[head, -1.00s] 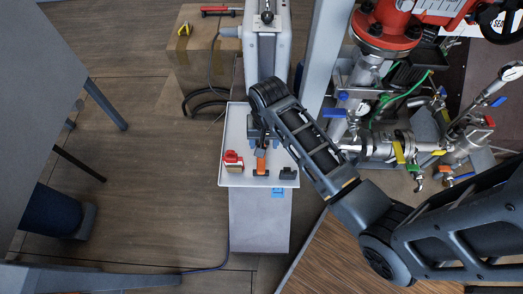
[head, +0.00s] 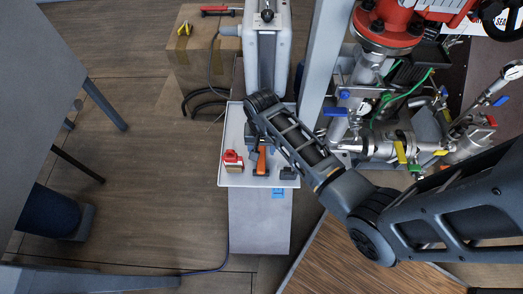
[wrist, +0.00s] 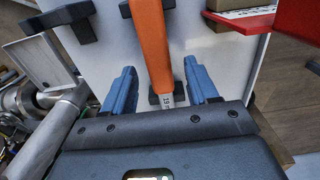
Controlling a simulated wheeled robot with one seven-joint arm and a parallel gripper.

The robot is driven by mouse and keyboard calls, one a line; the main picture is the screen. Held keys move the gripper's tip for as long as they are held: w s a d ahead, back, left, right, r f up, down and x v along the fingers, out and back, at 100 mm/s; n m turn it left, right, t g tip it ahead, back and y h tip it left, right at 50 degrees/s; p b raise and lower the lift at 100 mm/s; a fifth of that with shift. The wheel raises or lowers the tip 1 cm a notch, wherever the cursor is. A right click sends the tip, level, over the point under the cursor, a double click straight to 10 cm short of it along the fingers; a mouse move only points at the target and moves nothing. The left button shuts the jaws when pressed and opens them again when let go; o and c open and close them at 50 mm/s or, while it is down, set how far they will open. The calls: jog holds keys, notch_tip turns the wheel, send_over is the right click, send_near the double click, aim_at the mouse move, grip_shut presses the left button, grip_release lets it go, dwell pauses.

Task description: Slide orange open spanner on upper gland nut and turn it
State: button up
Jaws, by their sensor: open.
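The orange spanner (head: 262,161) lies on the white tray, its handle toward the front edge. In the wrist view the orange handle (wrist: 153,45) runs between the blue fingers, with a bare metal section marked with a number nearer my palm. My gripper (wrist: 160,68) is open, with one finger on each side of the spanner and visible gaps. Black rests sit by the spanner. In the head view my wrist covers the spanner's far part. I cannot pick out the upper gland nut among the pipework (head: 385,140) at right.
The white tray (head: 232,125) also holds a red item (head: 232,158) at left and a black block (head: 288,173) at right. A grey post (head: 322,60) stands between tray and pipework. A cardboard box (head: 190,65) stands behind left, a grey table (head: 50,130) at far left.

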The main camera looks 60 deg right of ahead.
aim_at(261, 150)
jog(key=shift+c, duration=0.3)
grip_shut()
jog(key=shift+r, duration=0.1)
jog(key=shift+r, duration=0.5)
notch_tip(261, 150, up, 3)
jog(key=shift+f+p, duration=0.2)
jog(key=shift+p, duration=0.1)
jog(key=s+d+r+p, duration=0.1)
jog(key=s+d+r, duration=0.2)
jog(key=s+r, duration=0.4)
jog(key=s, duration=0.4)
jog(key=shift+d+r, duration=0.15)
jog(key=shift+d, duration=0.15)
